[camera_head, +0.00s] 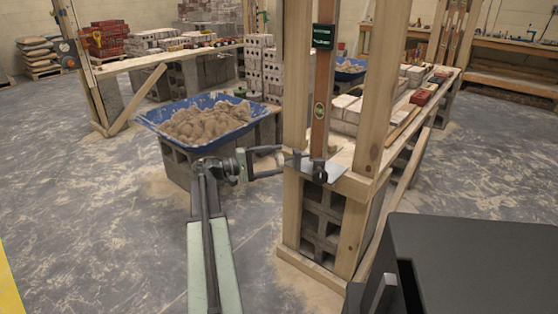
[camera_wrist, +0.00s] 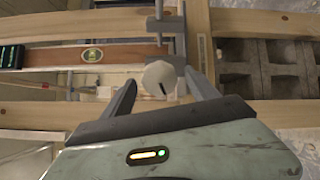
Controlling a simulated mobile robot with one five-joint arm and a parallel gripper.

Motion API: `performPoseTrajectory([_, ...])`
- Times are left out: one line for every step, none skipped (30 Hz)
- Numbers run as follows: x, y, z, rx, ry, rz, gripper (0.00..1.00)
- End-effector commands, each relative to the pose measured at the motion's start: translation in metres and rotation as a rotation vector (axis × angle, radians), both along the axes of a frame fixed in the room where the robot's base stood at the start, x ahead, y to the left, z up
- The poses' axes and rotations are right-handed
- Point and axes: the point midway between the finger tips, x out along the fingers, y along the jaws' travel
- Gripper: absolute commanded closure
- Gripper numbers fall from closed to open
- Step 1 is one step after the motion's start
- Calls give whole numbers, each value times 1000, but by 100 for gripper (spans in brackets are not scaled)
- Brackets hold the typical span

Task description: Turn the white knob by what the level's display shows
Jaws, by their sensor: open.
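The white knob (camera_wrist: 159,78) is round, with a short dark mark on its face, and sits on a grey metal clamp fitting (camera_wrist: 168,30). My gripper (camera_wrist: 162,88) is open, its two fingers either side of the knob with gaps; it also shows in the head view (camera_head: 284,160), beside the post's foot. I cannot make out the knob in the head view. The level (camera_head: 321,90) is a brown upright bar with a bubble vial; it also shows in the wrist view (camera_wrist: 125,55). Its dark display (camera_head: 323,37) has green characters too small to read.
Wooden posts (camera_head: 371,90) stand on either side of the level, above a block-filled timber base (camera_head: 322,215). A blue tub (camera_head: 240,128) of mortar stands on blocks behind my arm. A plank with bricks runs back right. The floor at left is clear.

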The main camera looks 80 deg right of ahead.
Motion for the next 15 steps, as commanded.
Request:
performPoseTrajectory([11, 5, 0, 0, 0, 4, 32])
performPoseTrajectory([17, 7, 0, 0, 0, 4, 32])
performPoseTrajectory([24, 10, 0, 0, 0, 4, 32])
performPoseTrajectory([30, 13, 0, 0, 0, 5, 32])
performPoseTrajectory([34, 16, 0, 0, 0, 4, 32])
performPoseTrajectory([40, 18, 0, 0, 0, 4, 32])
performPoseTrajectory([44, 20, 0, 0, 0, 5, 32])
performPoseTrajectory([47, 21, 0, 0, 0, 5, 32])
performPoseTrajectory([50, 23, 0, 0, 0, 3, 32])
performPoseTrajectory([52, 24, 0, 0, 0, 3, 32])
performPoseTrajectory([53, 25, 0, 0, 0, 2, 32])
performPoseTrajectory([54, 25, 0, 0, 0, 2, 32])
performPoseTrajectory([54, 26, 0, 0, 0, 2, 32])
performPoseTrajectory([55, 26, 0, 0, 0, 2, 32])
performPoseTrajectory([54, 26, 0, 0, 0, 2, 32])
